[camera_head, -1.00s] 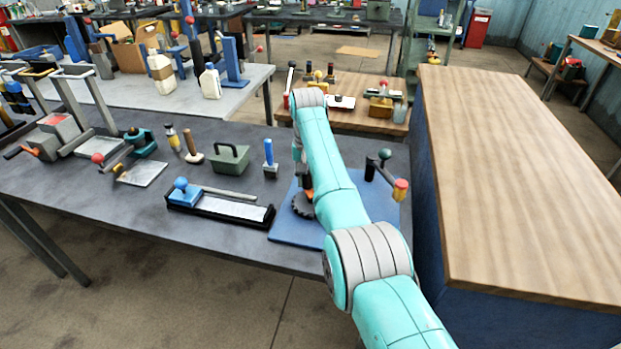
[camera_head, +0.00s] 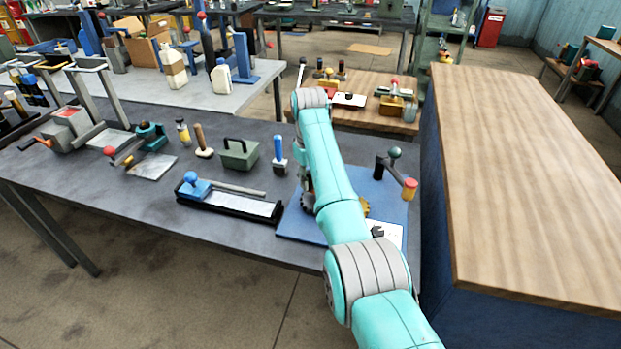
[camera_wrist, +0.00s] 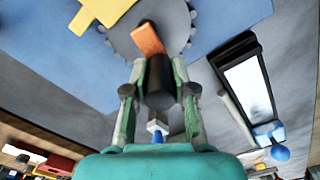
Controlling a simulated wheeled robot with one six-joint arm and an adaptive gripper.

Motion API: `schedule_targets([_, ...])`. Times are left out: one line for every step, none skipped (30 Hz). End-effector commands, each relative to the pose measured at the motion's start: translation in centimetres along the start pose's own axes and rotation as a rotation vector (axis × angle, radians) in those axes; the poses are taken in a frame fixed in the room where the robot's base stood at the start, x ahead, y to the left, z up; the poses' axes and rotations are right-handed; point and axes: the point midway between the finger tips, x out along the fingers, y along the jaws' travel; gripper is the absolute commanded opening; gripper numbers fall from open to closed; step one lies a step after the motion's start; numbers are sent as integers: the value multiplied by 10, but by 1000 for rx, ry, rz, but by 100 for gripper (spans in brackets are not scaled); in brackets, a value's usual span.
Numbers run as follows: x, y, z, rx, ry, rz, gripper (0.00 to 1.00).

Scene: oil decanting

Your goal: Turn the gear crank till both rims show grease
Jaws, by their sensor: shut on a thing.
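The crank shows in the wrist view as an orange arm (camera_wrist: 148,38) with a dark cylindrical handle (camera_wrist: 158,82). My gripper (camera_wrist: 158,92) is shut on this handle, one finger on each side. A dark toothed gear (camera_wrist: 125,42) lies behind the crank, partly covered by it. In the head view its toothed edge (camera_head: 308,203) peeks out left of my arm. A yellow part (camera_head: 364,207) shows right of my arm; a yellow piece (camera_wrist: 103,10) also overlaps the gear in the wrist view. They stand on a blue board (camera_head: 300,226). I cannot make out grease on the rims.
A black tray (camera_head: 235,205) with a blue-knobbed block lies left of the board. A tall wood-topped cabinet (camera_head: 520,170) stands close on the right.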

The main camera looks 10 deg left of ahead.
Motion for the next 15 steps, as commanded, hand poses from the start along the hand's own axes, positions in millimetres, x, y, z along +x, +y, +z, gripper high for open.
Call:
schedule_targets([0,0,0,-12,0,0,0])
schedule_targets([0,-1,0,-19,0,0,0])
schedule_targets([0,-1,0,-28,0,0,0])
schedule_targets([0,-1,0,-33,0,0,0])
schedule_targets([0,-1,1,-36,0,0,0])
schedule_targets([0,-1,1,-40,0,0,0])
schedule_targets([0,-1,1,-43,-1,0,0])
schedule_targets([0,-1,1,-45,-1,0,0])
schedule_targets([0,-1,1,-46,-1,0,0])
schedule_targets([0,-1,1,-47,-1,0,0])
schedule_targets([0,-1,1,-48,-1,0,0])
schedule_targets([0,-1,1,-48,-1,0,0])
schedule_targets([0,-1,1,-48,-1,0,0])
schedule_targets([0,-1,1,-47,-1,0,0])
schedule_targets([0,-1,1,-47,-1,0,0])
